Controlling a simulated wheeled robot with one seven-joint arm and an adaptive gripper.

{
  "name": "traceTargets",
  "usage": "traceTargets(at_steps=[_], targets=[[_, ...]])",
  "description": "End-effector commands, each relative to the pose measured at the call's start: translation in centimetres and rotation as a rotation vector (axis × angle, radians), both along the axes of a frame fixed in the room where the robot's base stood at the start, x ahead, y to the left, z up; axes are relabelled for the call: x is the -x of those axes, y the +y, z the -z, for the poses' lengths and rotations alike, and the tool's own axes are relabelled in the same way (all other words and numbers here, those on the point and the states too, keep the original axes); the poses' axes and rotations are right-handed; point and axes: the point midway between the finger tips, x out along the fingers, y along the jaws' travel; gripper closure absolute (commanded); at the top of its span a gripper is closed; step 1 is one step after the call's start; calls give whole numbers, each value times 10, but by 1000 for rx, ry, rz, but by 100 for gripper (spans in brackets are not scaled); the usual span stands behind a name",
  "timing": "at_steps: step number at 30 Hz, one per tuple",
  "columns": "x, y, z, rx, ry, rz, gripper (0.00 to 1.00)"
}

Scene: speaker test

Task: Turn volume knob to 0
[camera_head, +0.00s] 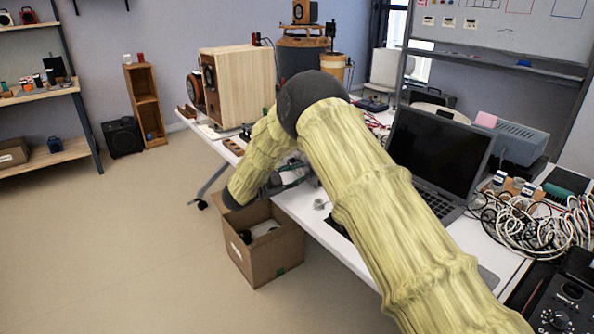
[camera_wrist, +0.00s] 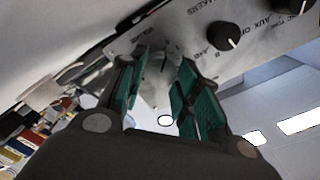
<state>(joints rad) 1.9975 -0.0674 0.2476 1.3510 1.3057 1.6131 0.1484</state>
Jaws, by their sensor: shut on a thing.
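In the wrist view a grey metal panel (camera_wrist: 185,22) crosses the top, with partly readable lettering. The volume knob (camera_wrist: 155,88) appears as a pale silver shape with a dark line, between the green finger pads. My gripper (camera_wrist: 162,68) is shut on it, with one pad on either side. The pads hide its sides, and its exact setting is unclear. In the head view my gripper (camera_head: 288,178) is low at the table's near edge, partly hidden by my arm. The device with the knob is mostly hidden there.
Two black knobs (camera_wrist: 222,36) sit on the panel right of my gripper. A laptop (camera_head: 435,150) and tangled cables (camera_head: 535,225) lie right of my arm on the white table (camera_head: 310,212). A cardboard box (camera_head: 270,250) stands on the floor below my gripper.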

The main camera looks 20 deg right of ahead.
Motion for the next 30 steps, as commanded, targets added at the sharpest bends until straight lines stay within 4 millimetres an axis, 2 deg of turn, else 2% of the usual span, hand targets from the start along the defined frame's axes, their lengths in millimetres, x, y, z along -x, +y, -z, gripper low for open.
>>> traceTargets(at_steps=[20,21,23,24,30], targets=[[0,1,2,18,55,-1,91],[0,1,2,18,55,-1,60],[0,1,1,18,55,-1,49],[0,1,1,18,55,-1,46],[0,0,1,19,54,-1,46]])
